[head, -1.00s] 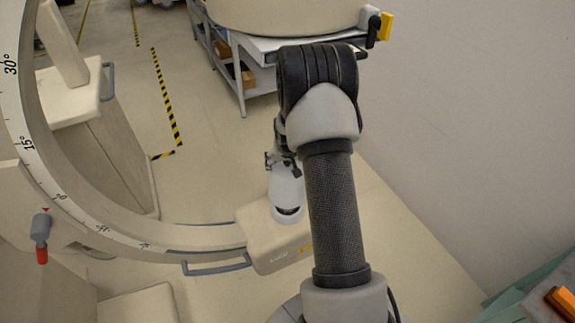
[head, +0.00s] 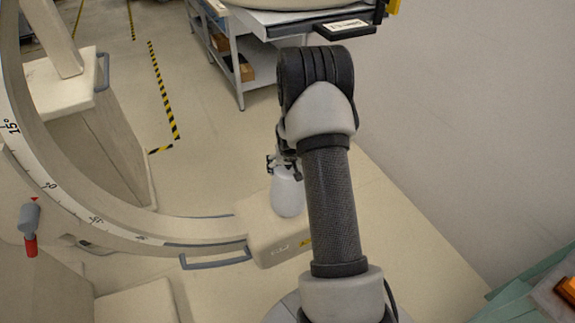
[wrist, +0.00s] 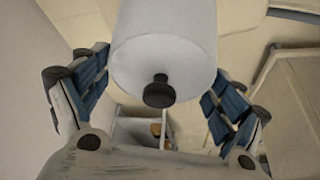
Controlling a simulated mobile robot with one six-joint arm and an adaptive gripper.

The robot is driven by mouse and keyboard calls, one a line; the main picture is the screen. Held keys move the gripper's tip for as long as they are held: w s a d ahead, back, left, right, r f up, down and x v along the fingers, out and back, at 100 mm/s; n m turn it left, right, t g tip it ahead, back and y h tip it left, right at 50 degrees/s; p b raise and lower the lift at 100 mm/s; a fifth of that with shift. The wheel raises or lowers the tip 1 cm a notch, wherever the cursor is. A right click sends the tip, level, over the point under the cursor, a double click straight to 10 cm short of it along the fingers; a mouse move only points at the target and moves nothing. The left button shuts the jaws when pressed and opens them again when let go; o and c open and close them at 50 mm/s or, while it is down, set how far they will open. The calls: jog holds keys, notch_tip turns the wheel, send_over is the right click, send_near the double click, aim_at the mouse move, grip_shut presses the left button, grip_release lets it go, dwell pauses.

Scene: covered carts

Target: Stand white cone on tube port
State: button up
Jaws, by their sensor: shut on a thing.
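The white cone (head: 287,193) is above the end of the beige tube housing (head: 262,228) in the head view, roughly upright. Its lower end overlaps the housing top, where the dark port opening is now hidden; I cannot tell whether it touches. My gripper (head: 281,163) is at the cone's upper end, partly behind my arm. In the wrist view, the white cone (wrist: 165,40) fills the top middle, with a black knob (wrist: 159,91) at its near end. My gripper's blue-padded fingers (wrist: 158,82) lie on either side, shut on the cone.
The curved C-arm (head: 95,222) with its angle scale sweeps to the left of the housing, with a grey handle (head: 215,260) in front. A white wall (head: 480,120) closes the right side. Open floor lies between.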

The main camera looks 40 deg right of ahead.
jog(key=shift+f+b, duration=0.6)
dwell(0.3)
jog(key=o, duration=1.3)
jog(key=shift+o, duration=0.2)
jog(key=shift+r, duration=0.1)
jog(key=v, duration=1.2)
jog(key=s+a+r+n+y, duration=0.1)
jog(key=s+a+r+n, duration=0.15)
jog(key=a+r, duration=0.55)
jog(key=s+a+r+n, duration=0.1)
jog(key=s+a+r, duration=0.3)
jog(key=a+r, duration=0.45)
jog(key=s+a+r+n, duration=0.2)
jog(key=s+a, duration=0.4)
jog(key=s, duration=0.2)
jog(key=s+a+r+n+t+y, duration=0.1)
jog(key=s+a+r, duration=0.1)
jog(key=s+a, duration=0.4)
jog(key=s, duration=0.3)
jog(key=shift+s+a+n+y, duration=0.25)
jog(key=shift+s+n+y, duration=0.05)
jog(key=shift+n, duration=0.05)
